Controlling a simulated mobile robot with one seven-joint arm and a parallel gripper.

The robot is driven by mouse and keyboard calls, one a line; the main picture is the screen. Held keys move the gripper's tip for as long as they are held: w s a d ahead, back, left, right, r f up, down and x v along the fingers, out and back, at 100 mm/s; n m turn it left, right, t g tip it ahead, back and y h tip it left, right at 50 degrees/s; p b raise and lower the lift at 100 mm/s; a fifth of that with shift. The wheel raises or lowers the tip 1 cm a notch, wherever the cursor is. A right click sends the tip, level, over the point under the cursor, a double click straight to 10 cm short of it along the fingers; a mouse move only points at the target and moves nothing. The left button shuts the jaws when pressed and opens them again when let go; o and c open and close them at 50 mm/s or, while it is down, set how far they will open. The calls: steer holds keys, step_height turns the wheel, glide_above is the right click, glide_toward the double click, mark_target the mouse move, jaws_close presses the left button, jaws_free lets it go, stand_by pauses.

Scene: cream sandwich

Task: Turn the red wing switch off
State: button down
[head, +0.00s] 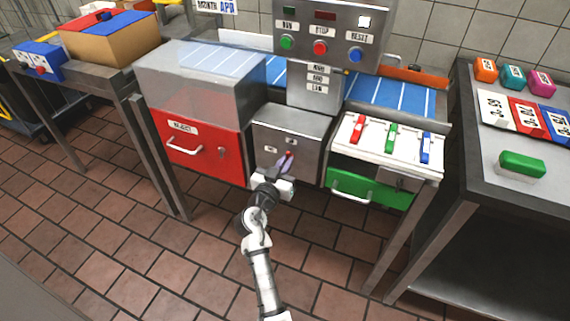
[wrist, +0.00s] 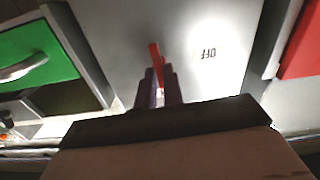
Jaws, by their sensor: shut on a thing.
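The red wing switch (head: 289,154) is on the front of a grey steel box (head: 292,122) between the red and green drawers. My gripper (head: 283,164) is at the switch, with its fingers on either side of it. In the wrist view the red wing (wrist: 154,54) stands out between the two dark fingertips (wrist: 161,85), and my gripper is shut on it. The wing leans slightly left there. An OFF label (wrist: 208,54) is on the panel to the right of the wing in that view. The switch's base is partly hidden by the fingers.
A red REJECT drawer (head: 190,148) is left of the box and a green drawer (head: 360,190) is right of it. A panel with red, green and blue levers (head: 352,153) sits above the green drawer. Open tiled floor (head: 150,265) lies in front.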

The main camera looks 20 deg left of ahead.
steer(key=shift+a+f+n+p, duration=0.1)
steer(key=shift+n+p, duration=0.35)
steer(key=shift+n, duration=2.45)
steer(key=shift+a+f+n+p, duration=0.1)
steer(key=shift+n+p, duration=0.3)
steer(key=shift+n, duration=2.5)
steer(key=shift+a+f+n+p, duration=0.1)
steer(key=shift+n+p, duration=0.35)
steer(key=shift+n, duration=2.45)
steer(key=c, duration=1.5)
jaws_free()
